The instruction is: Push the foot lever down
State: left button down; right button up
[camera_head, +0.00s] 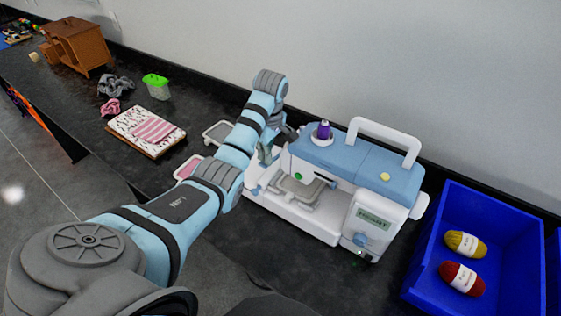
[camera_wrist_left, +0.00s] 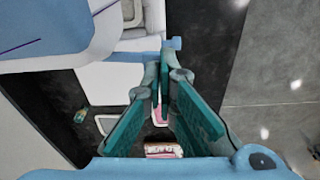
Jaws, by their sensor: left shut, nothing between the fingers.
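The white and blue sewing machine (camera_head: 350,165) stands upright on the dark counter. A small blue lever-like part (camera_head: 257,188) shows at its left end, near the needle area; which part is the foot lever is hard to tell. In the left wrist view a small blue piece (camera_wrist_left: 173,43) sticks out beside the machine body (camera_wrist_left: 60,30), just beyond my fingertips. My left gripper (camera_wrist_left: 165,73) is shut and empty, its tips close to that piece; contact cannot be told. In the head view the gripper (camera_head: 265,155) is partly hidden by my arm, at the machine's left end. My right gripper is out of view.
A blue bin (camera_head: 425,270) with yellow yarn (camera_head: 465,244) and red yarn (camera_head: 461,278) stands at the right. A wall runs behind the counter.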

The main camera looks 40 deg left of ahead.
aim_at(267, 166)
pick_arm(q)
jog(key=shift+s, duration=0.2)
jog(key=shift+w+f, duration=0.25)
jog(key=shift+f, duration=0.35)
notch_tip(267, 166, down, 3)
jog(key=shift+s+f+b, duration=0.1)
jog(key=shift+f+b, duration=0.1)
jog(key=shift+b, duration=0.2)
jog(key=shift+d+r, duration=0.15)
jog(key=shift+d, duration=0.05)
jog(key=d, duration=0.1)
jog(key=d+r, duration=0.1)
jog(key=shift+d+p, duration=0.35)
jog(key=shift+p, duration=0.05)
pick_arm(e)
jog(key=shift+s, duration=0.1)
